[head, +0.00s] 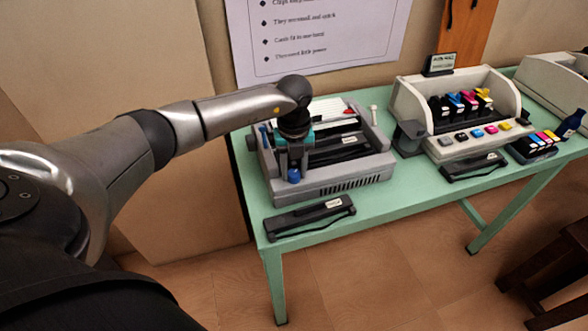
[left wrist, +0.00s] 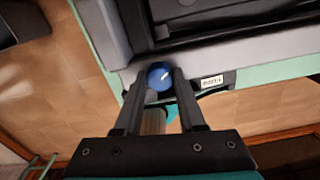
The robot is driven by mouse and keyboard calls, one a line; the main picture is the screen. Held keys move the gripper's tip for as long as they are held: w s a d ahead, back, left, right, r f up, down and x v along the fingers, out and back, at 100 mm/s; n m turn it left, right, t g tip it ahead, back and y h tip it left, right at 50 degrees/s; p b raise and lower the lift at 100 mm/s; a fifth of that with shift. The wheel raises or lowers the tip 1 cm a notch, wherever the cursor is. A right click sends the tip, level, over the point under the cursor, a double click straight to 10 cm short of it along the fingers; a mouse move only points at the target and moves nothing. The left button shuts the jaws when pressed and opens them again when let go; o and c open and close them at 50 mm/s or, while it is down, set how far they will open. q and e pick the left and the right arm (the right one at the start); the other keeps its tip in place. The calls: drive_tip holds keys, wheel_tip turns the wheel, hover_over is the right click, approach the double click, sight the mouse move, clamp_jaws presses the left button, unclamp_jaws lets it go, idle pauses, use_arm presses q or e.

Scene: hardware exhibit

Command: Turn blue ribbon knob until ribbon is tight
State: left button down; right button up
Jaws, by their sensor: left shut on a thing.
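The blue ribbon knob (head: 294,175) sits at the front left of the grey printer (head: 356,186). In the left wrist view the knob (left wrist: 160,77) is round and blue with a pale pointer mark. My left gripper (head: 288,170) reaches down over the printer's left front. In the left wrist view its two dark fingers (left wrist: 160,82) stand on either side of the knob and are shut on it. The ribbon itself cannot be made out clearly inside the dark printer opening. My right gripper is not in view.
A black ribbon cartridge (head: 309,217) lies in front of the printer on the green table (head: 400,202). A beige inkjet printer (head: 412,92) with coloured cartridges stands to the right. A grey cup-like part (head: 409,137) stands between the printers. A wall poster hangs behind.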

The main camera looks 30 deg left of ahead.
use_arm(q)
drive_tip(key=m, duration=0.3)
drive_tip(key=shift+m, duration=0.4)
drive_tip(key=m+b, duration=0.1)
drive_tip(key=m, duration=0.2)
drive_tip(key=m+b, duration=0.1)
drive_tip(key=m, duration=0.6)
drive_tip(key=m+b, duration=0.2)
drive_tip(key=m, duration=0.4)
drive_tip(key=m+b, duration=0.1)
drive_tip(key=m, duration=0.5)
drive_tip(key=shift+m+b, duration=0.3)
drive_tip(key=c, duration=0.5)
unclamp_jaws()
